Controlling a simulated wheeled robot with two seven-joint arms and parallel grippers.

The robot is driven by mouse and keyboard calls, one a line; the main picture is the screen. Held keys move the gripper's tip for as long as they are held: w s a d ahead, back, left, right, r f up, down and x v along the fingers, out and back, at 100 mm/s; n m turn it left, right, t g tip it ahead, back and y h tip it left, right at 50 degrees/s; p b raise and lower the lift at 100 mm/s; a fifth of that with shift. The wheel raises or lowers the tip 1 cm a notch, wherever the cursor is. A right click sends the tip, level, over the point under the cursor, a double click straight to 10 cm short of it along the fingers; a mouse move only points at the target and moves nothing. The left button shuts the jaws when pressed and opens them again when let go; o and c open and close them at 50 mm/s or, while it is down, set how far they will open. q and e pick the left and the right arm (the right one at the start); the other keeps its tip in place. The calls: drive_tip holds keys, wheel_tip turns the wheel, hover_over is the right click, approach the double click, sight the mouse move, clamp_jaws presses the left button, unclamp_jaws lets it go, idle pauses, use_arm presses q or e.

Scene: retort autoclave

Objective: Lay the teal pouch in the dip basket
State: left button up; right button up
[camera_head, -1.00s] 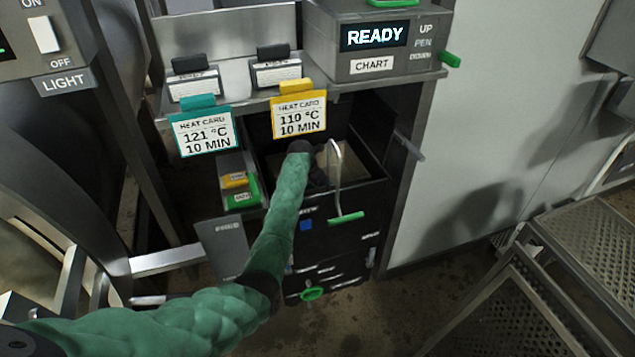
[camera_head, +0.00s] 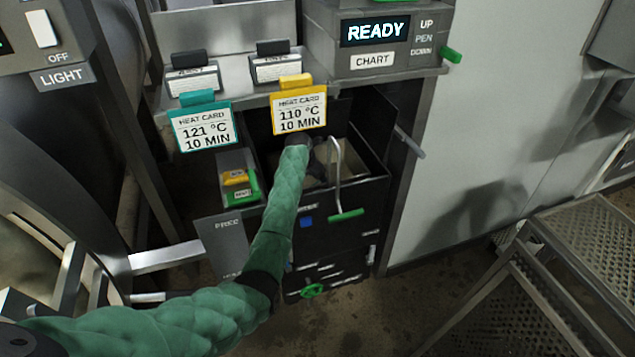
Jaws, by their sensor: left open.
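My left arm comes in from the left in a green sleeve and reaches over the open black tank (camera_head: 345,212). My left gripper (camera_head: 318,166) is dark, small and partly hidden by its own wrist. It is open, inside the tank mouth, left of a bent metal handle (camera_head: 337,170) with a green grip (camera_head: 346,215). The handle may belong to the dip basket, but the basket itself is hard to make out in the dark tank. I see no teal pouch; anything below the gripper is hidden. My right gripper is not in view.
Teal (camera_head: 204,127) and yellow (camera_head: 299,110) heat cards hang above the tank. A small tray (camera_head: 238,180) with yellow and green pieces is left of it. The READY chart unit (camera_head: 385,45) is above right. Perforated metal racks (camera_head: 560,270) stand at lower right.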

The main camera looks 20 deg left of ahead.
use_arm(q)
drive_tip(key=shift+v, duration=2.9)
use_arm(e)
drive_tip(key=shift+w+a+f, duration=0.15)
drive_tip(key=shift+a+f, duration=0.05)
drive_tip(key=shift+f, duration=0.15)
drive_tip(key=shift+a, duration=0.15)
